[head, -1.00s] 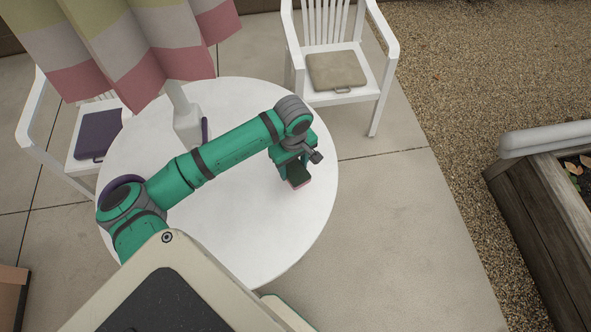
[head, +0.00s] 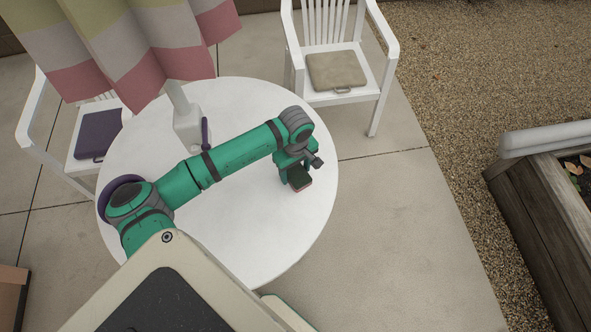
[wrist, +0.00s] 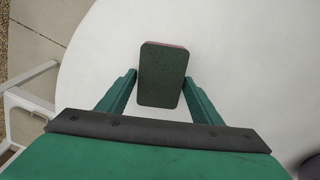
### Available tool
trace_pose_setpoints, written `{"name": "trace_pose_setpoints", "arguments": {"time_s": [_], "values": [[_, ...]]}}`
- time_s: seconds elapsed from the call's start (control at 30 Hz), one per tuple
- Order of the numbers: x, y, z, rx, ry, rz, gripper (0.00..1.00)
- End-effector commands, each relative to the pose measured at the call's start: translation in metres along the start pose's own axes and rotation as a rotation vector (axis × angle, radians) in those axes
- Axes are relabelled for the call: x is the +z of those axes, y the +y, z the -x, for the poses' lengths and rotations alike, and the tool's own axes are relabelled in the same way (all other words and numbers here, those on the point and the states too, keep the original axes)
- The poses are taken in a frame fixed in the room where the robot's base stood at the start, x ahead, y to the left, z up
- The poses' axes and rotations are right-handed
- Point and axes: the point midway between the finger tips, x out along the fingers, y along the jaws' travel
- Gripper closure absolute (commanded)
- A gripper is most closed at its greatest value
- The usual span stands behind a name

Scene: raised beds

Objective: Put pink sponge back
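The pink sponge (wrist: 162,76) has a dark green-grey scouring face, with a thin pink edge showing in the wrist view. My gripper (wrist: 161,80) has one finger against each long side of it, and no clear gap shows. In the head view the sponge (head: 300,178) sticks out below my gripper (head: 292,168), over the right part of the white round table (head: 250,235). I cannot tell how far above the table top it is. No holder for the sponge can be made out.
White chairs with a beige cushion (head: 336,70) and a purple cushion (head: 97,137) stand around. A wooden raised bed (head: 545,225) is at right. The table's front right is clear.

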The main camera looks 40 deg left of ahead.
Motion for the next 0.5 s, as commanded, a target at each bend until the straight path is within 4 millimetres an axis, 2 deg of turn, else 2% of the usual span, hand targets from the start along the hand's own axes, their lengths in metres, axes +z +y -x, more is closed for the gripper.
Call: {"name": "trace_pose_setpoints", "arguments": {"time_s": [0.33,0.5], "values": [[-0.001,0.0,0.001,0.0,0.001,0.0,0.32],[0.0,0.0,0.015,0.001,0.001,0.0,0.32]]}}
